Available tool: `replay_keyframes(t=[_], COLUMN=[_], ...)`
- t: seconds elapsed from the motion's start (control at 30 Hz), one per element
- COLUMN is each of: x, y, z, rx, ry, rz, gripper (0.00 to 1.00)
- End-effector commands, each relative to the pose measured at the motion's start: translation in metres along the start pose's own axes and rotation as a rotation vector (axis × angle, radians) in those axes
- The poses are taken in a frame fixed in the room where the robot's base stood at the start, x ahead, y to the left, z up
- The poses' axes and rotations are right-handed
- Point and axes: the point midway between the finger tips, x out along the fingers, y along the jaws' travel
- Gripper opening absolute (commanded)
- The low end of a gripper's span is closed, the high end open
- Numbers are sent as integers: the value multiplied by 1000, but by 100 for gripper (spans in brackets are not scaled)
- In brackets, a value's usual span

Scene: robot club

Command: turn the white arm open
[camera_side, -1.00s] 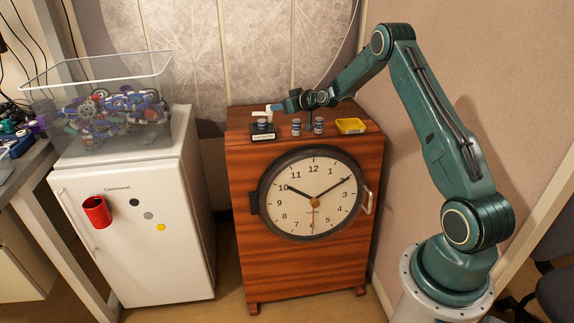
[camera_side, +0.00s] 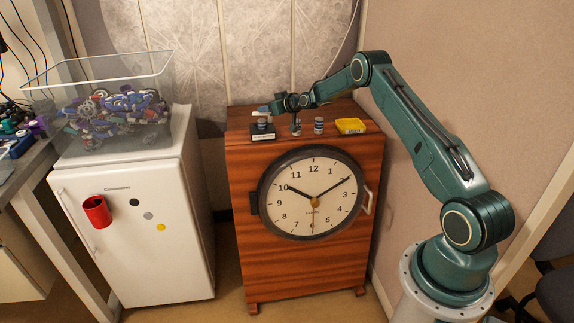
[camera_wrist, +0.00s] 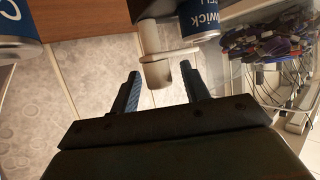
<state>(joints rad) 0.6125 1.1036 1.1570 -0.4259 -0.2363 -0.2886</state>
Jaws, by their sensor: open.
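The white arm (camera_wrist: 174,52) shows in the wrist view beside a blue can (camera_wrist: 205,20), with a stubby white peg at its end. My gripper (camera_wrist: 160,71) is open, one finger on each side of that peg, with a visible gap to each finger. There the fingers largely hide the white arm (camera_side: 262,113).
Two small cans stand nearby, one of them the right can (camera_side: 319,126), then a yellow tray (camera_side: 350,126). The wooden cabinet (camera_side: 270,265) has a clock face in front. A clear bin of coloured parts (camera_side: 170,75) sits on a white fridge (camera_side: 150,262) to the left.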

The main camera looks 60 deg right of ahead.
Motion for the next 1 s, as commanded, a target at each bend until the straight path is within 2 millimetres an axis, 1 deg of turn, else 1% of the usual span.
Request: replay_keyframes(t=[0.27,0.3,0.37,0.5,0.53,0.83,1.0], x=[1,1,1,1,1,1,1], y=[0,0,0,0,0,-1,-1], z=[0,0,0,0,0,0,-1], rx=[0,0,0,0,0,6,19], ry=[0,0,0,0,0,1,1], rz=[0,0,0,0,0,11,45], gripper=[46,44,32,5,2,2,2])
